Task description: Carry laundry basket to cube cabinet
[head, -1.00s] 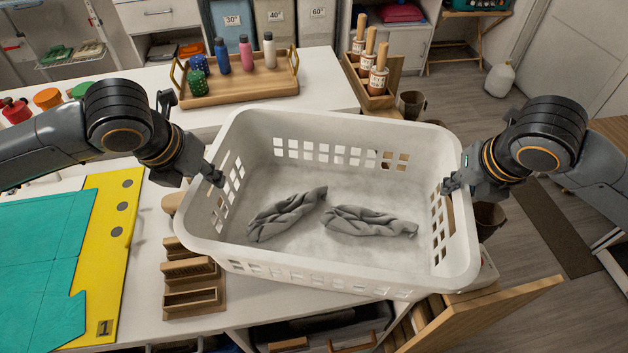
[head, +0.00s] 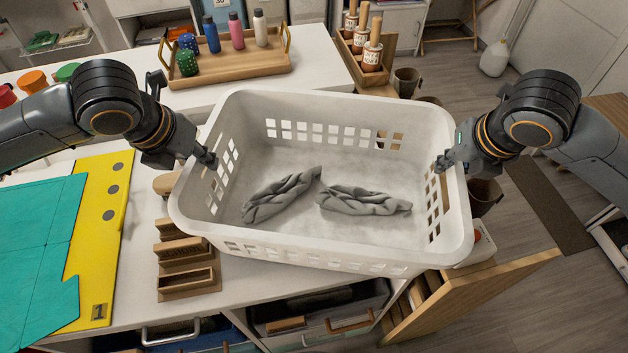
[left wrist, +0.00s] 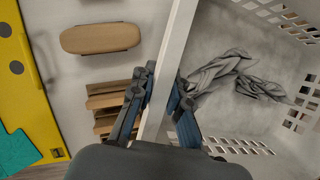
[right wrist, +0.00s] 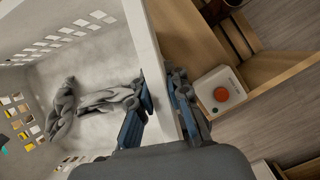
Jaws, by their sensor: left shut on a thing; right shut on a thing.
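The white laundry basket (head: 300,248) is held up in front of me, over the white counter and its right edge. Two grey twisted cloths (head: 282,194) (head: 362,200) lie on its floor. My left gripper (head: 208,160) is shut on the basket's left rim; the left wrist view shows its fingers (left wrist: 160,100) on both sides of that rim (left wrist: 172,60). My right gripper (head: 444,162) is shut on the right rim; the right wrist view shows its fingers (right wrist: 162,95) astride it (right wrist: 150,50). The cube cabinet cannot be made out.
A wooden tray (head: 225,68) with bottles stands behind the basket, beside a wooden holder (head: 365,70). Wooden boxes (head: 186,270) and a yellow board (head: 100,215) lie on the counter to the left. An open wooden door (head: 470,295) juts out at lower right. Floor (head: 535,270) shows at right.

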